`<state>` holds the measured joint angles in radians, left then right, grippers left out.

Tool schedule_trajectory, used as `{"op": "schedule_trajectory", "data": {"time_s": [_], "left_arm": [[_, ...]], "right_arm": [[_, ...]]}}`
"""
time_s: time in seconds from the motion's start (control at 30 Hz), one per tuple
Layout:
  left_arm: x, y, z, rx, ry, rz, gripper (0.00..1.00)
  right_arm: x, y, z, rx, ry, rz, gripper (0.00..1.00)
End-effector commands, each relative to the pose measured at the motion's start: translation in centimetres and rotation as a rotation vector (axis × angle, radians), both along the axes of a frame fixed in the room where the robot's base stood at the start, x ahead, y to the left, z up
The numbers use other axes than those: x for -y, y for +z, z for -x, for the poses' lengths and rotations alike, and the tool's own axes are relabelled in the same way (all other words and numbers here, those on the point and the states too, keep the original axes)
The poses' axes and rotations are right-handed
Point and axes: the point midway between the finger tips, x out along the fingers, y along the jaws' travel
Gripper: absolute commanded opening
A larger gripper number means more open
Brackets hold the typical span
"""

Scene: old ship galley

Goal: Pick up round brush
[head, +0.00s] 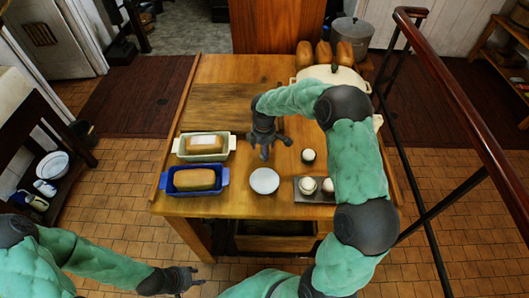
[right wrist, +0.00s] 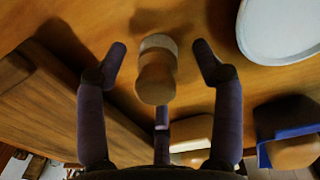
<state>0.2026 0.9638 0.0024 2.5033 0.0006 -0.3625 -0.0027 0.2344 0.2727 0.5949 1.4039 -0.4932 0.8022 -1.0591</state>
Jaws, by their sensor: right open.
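The round brush (right wrist: 155,82) seems to be the small tan round piece with a knob-like end in the right wrist view. It stands on the wooden table between the spread fingers of my right gripper (right wrist: 160,50), with gaps visible on both sides. In the head view my right gripper (head: 268,145) is low over the middle of the table, and the brush is hidden under the hand. My left gripper (head: 190,279) is empty, off the table's near side at the bottom; its finger opening is too small to judge.
Loaves (head: 324,53) stand at the back. A handrail (head: 455,105) runs along the right.

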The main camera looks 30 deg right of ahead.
Motion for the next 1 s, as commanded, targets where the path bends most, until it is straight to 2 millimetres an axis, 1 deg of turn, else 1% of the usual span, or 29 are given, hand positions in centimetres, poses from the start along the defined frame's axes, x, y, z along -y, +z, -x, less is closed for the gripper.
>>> {"op": "schedule_trajectory", "data": {"time_s": [0.03, 0.1, 0.33, 0.53, 0.57, 0.63, 0.67, 0.87, 1.0], "left_arm": [[0.00, -0.31, 0.00, 0.000, 0.000, 0.000, 0.40], [0.00, -0.39, 0.00, 0.000, 0.000, 0.000, 0.40], [0.00, -0.32, 0.00, 0.000, 0.000, 0.000, 0.40], [0.00, -0.32, 0.00, 0.000, 0.000, 0.000, 0.40], [0.00, -0.32, -0.01, 0.000, 0.000, 0.000, 0.40], [0.00, -0.32, -0.01, 0.000, 0.000, 0.000, 0.40], [0.00, -0.32, -0.01, 0.000, 0.000, 0.000, 0.40], [0.00, -0.31, -0.01, 0.000, 0.000, 0.000, 0.40], [-0.01, -0.11, -0.01, 0.000, 0.000, 0.000, 0.40]], "right_arm": [[-0.02, -0.86, -0.01, -0.002, 0.001, 0.000, 0.67], [0.02, -1.33, -0.09, 0.000, 0.001, 0.000, 0.67], [0.03, -1.36, -0.13, 0.002, 0.001, 0.001, 0.67], [0.02, -1.36, -0.11, 0.001, 0.000, 0.000, 0.11], [0.01, -1.36, -0.10, 0.001, 0.001, 0.000, 0.09], [0.01, -1.37, -0.10, 0.001, 0.000, 0.000, 0.09], [0.01, -1.36, -0.10, 0.001, 0.000, 0.000, 0.04], [0.01, -1.31, -0.10, 0.001, 0.000, 0.000, 0.04], [0.02, -0.79, -0.11, 0.001, 0.000, 0.000, 0.04]]}}
